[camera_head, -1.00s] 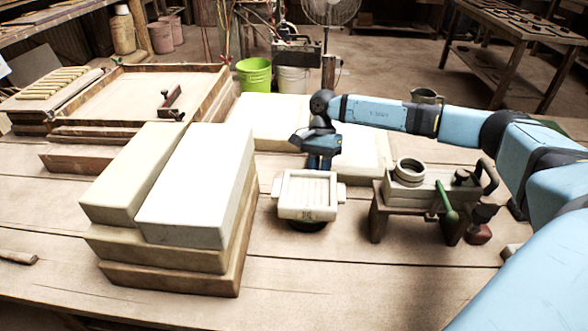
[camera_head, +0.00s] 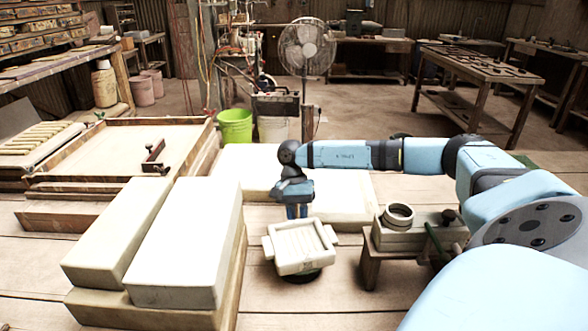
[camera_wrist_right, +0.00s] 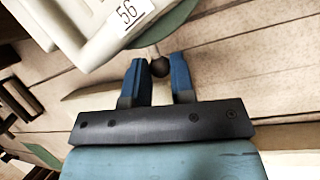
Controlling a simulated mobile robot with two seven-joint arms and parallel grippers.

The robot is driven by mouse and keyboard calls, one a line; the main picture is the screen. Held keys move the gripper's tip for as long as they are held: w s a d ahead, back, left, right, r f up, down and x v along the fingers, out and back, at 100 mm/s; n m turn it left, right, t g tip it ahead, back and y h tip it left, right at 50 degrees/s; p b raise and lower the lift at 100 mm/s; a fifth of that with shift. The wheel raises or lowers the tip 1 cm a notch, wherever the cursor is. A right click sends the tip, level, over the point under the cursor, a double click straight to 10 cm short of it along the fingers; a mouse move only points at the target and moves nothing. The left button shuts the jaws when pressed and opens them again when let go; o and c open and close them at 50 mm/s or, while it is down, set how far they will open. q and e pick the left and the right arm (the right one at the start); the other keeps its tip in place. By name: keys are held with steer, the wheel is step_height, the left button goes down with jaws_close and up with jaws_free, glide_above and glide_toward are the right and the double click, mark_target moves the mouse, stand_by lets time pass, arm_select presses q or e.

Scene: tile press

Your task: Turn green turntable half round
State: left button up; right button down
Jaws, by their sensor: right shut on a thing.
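A cream square mould with side lugs and a ribbed hollow (camera_head: 300,246) sits on a turntable (camera_head: 303,277), whose dark underside shows in the head view. In the right wrist view the turntable's green rim (camera_wrist_right: 176,22) shows beside the mould (camera_wrist_right: 85,35), which carries a "56" label. A dark ball knob (camera_wrist_right: 159,68) on a short stem sticks out from the rim. My right gripper (camera_head: 297,212) is at the far side of the mould. My left gripper is out of view.
Large cream blocks (camera_head: 188,245) on boards stand left of the turntable. A wooden stand (camera_head: 371,262) with a ring-topped device (camera_head: 397,217) is close on the right. Pale slabs (camera_head: 340,198) lie behind. Some bare table lies in front of the turntable.

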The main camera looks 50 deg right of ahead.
steer(key=c, duration=1)
jaws_free()
steer(key=p+v, duration=0.2)
steer(key=v, duration=1.1)
steer(key=shift+w+d+r, duration=0.1)
steer(key=shift+w+r, duration=0.05)
steer(key=shift+r, duration=0.2)
